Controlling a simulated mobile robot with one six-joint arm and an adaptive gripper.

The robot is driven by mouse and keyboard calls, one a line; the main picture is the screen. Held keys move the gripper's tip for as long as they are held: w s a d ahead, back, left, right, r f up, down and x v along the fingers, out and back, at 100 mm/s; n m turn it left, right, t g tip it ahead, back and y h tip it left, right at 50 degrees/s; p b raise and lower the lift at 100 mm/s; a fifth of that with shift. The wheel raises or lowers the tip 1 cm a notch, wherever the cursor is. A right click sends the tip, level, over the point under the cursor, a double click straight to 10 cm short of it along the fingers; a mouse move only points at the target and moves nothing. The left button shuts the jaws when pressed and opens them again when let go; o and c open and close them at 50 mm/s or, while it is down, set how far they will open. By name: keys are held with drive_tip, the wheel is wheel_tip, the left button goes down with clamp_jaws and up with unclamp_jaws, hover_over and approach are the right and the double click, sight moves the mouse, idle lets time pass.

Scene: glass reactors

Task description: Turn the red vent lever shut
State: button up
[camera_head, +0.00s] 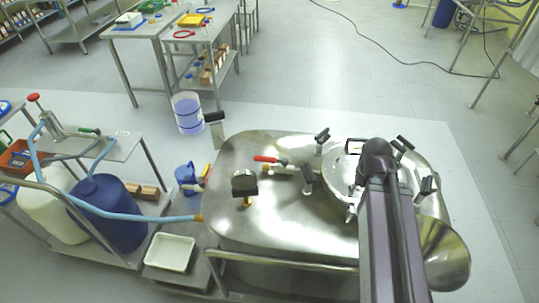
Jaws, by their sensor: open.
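A lever with a red handle (266,159) is on top of the steel vessel (225,225), left of the round lid. The red handle points left and lies nearly level with the vessel top. Its metal end meets a small fitting on its right. Whether this valve is open or shut cannot be told from this view. My arm crosses the right part of the vessel from the bottom edge and covers part of the round lid (340,177). My gripper cannot be made out; the red lever is clear of my arm.
Black-topped fittings (245,183) stand up around the lever. A cart at left holds a blue drum (110,215), a white drum (55,212) and a pale blue hose (150,216).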

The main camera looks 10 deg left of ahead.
drive_tip(key=shift+d, duration=0.25)
drive_tip(key=shift+o, duration=0.8)
drive_tip(key=shift+w+a, duration=0.1)
drive_tip(key=shift+w, duration=0.2)
wheel_tip(320, 180, up, 2)
drive_tip(key=n+t+p, duration=0.2)
drive_tip(key=n, duration=1.7)
hover_over(264, 158)
drive_tip(key=s, duration=0.2)
drive_tip(key=shift+r+m, duration=0.2)
drive_tip(key=shift+m, duration=0.1)
drive_tip(key=shift+f, duration=0.15)
drive_tip(key=f+b, duration=0.4)
drive_tip(key=w+f+b, duration=0.1)
drive_tip(key=f+b, duration=0.4)
drive_tip(key=w+f+b, duration=0.1)
drive_tip(key=f+b, duration=0.3)
drive_tip(key=shift+w+f, duration=0.1)
drive_tip(key=shift+f, duration=0.1)
